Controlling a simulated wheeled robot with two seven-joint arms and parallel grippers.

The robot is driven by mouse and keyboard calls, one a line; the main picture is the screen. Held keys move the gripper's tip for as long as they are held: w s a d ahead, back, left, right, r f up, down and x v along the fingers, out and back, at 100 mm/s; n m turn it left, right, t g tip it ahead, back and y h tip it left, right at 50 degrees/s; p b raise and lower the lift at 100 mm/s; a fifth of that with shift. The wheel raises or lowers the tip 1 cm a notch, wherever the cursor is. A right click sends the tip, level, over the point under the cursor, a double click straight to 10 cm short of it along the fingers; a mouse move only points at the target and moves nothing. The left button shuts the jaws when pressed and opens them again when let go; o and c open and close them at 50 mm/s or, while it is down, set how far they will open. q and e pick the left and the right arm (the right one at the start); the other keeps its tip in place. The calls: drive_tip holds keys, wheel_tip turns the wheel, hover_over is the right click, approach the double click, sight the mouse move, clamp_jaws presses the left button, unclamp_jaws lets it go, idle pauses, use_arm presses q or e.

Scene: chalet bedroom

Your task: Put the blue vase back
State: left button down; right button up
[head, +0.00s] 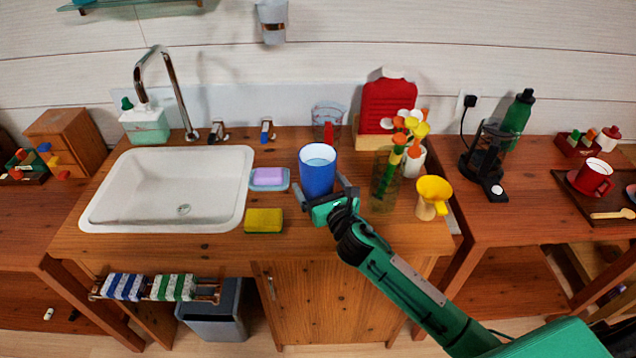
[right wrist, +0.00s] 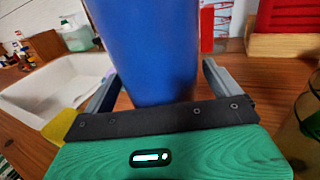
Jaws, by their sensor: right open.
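The blue vase (head: 317,176) stands upright on the wooden counter to the right of the sink, and it fills the middle of the right wrist view (right wrist: 148,50). My right gripper (head: 327,190) is open, its two fingers on either side of the vase near its lower part. In the right wrist view the gripper (right wrist: 155,85) shows gaps between both fingers and the vase wall. My left gripper is not in view.
A glass vase with flowers (head: 384,180) and a yellow cup-like piece (head: 433,190) stand to the right. A soap dish (head: 269,179) and yellow sponge (head: 263,220) lie left. A measuring cup (head: 327,116) and red item (head: 388,103) stand behind.

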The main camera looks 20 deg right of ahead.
drive_tip(key=s, duration=0.6)
drive_tip(key=s+d+b, duration=0.1)
drive_tip(key=s, duration=0.2)
drive_tip(key=shift+s, duration=0.25)
drive_tip(key=shift+s+d, duration=0.1)
drive_tip(key=shift+s, duration=0.5)
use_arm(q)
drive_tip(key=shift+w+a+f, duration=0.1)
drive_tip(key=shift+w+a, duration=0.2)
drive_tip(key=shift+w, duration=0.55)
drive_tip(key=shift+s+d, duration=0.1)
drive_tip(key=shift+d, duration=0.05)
use_arm(e)
drive_tip(key=shift+s, duration=0.1)
